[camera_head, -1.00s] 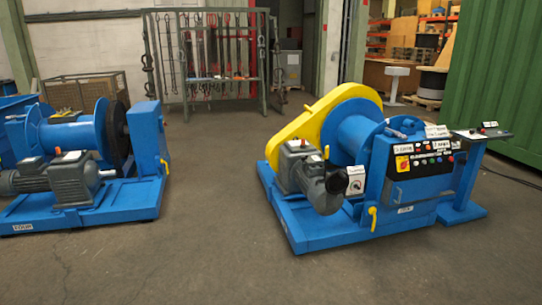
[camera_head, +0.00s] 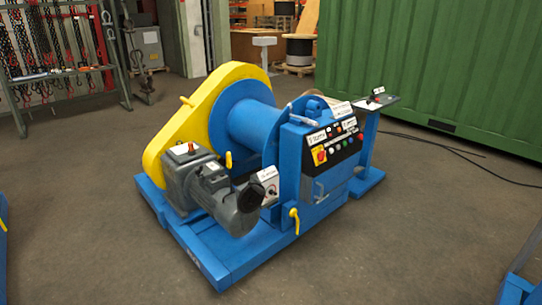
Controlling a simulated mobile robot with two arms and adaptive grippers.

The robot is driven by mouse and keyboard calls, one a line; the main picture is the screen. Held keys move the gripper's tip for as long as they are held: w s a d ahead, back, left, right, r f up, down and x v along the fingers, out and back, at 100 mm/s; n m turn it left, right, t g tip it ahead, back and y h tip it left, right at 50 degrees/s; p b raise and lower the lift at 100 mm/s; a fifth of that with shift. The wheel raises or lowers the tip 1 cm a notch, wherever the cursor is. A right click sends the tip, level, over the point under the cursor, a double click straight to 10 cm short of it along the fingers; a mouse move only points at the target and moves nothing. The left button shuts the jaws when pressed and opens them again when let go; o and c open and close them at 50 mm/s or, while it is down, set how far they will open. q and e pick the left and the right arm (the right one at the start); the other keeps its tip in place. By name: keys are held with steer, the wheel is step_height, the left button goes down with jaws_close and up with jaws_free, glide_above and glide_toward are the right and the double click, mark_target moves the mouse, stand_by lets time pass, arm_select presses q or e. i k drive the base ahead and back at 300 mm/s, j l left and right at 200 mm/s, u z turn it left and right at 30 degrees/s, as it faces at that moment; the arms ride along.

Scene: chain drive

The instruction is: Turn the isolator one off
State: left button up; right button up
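A blue winch machine with a yellow chain guard (camera_head: 190,120) stands on the floor in the middle of the view. Its control panel (camera_head: 338,141) faces the front right, with several small buttons and labels. A red-and-yellow rotary switch (camera_head: 319,155) sits at the panel's left end; its setting is too small to tell. A white box with a dark round knob (camera_head: 270,189) is beside the grey motor (camera_head: 215,190). The label texts are not readable, so I cannot tell which is isolator one. Neither of my grippers is in view.
A pedestal with a small control box (camera_head: 376,97) stands right of the winch. A dark cable (camera_head: 440,146) runs on the floor to a green container (camera_head: 430,70). Blue machine parts show at the left and lower right edges. The front floor is clear.

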mark_target(321, 155)
steer(key=i+j+z, duration=0.7)
steer(key=k+l, duration=0.05)
steer(key=l, duration=0.05)
